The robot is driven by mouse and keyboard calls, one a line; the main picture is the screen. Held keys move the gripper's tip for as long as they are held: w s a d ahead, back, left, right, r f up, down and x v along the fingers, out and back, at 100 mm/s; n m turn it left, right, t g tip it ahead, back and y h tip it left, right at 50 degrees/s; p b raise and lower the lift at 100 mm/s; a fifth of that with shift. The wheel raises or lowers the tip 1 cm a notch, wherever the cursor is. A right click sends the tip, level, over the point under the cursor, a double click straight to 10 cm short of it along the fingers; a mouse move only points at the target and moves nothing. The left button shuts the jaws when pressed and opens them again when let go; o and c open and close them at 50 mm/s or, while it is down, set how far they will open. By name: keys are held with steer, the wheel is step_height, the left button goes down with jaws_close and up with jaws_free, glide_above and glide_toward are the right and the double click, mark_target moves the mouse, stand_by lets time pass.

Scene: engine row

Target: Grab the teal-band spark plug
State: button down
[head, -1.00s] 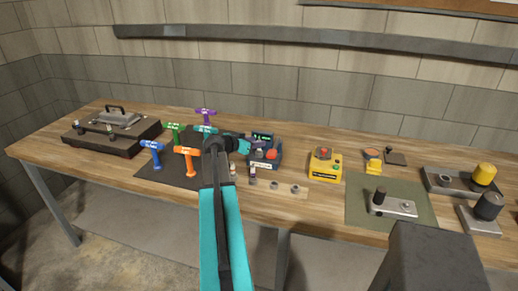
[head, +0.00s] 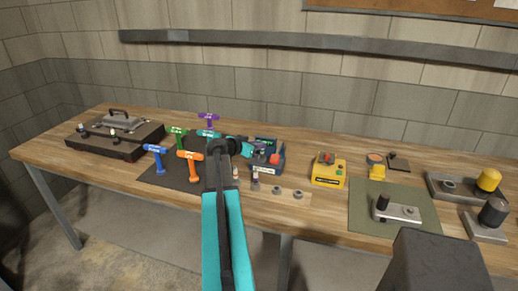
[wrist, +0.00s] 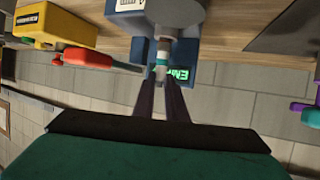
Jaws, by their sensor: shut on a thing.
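The teal-band spark plug (wrist: 161,48) shows in the wrist view as a pale, grey-white plug with a teal ring near the fingertips. My gripper (wrist: 161,78) is shut on it, with dark fingers on both sides of its end. The plug is lined up with a blue box (wrist: 205,22) that has a green-lit display; whether it still sits in the box I cannot tell. In the head view my gripper (head: 259,148) is at the blue box (head: 267,170), and my arm hides much of the area. The plug is too small to make out there.
A wooden strip (head: 287,192) with plugs and sockets lies in front of the blue box. Coloured T-handles, including an orange one (head: 190,155), stand to the left on a dark mat. A yellow box (head: 327,173) stands to the right. Bare bench lies between the boxes.

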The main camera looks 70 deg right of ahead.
steer(key=a+r+b, duration=0.2)
steer(key=a+b, duration=0.1)
steer(key=a, duration=0.5)
steer(key=s+a+r+b, duration=0.1)
steer(key=a+r+b, duration=0.1)
steer(key=a, duration=0.6)
steer(key=shift+r+b, duration=0.15)
steer(key=shift+b, duration=0.45)
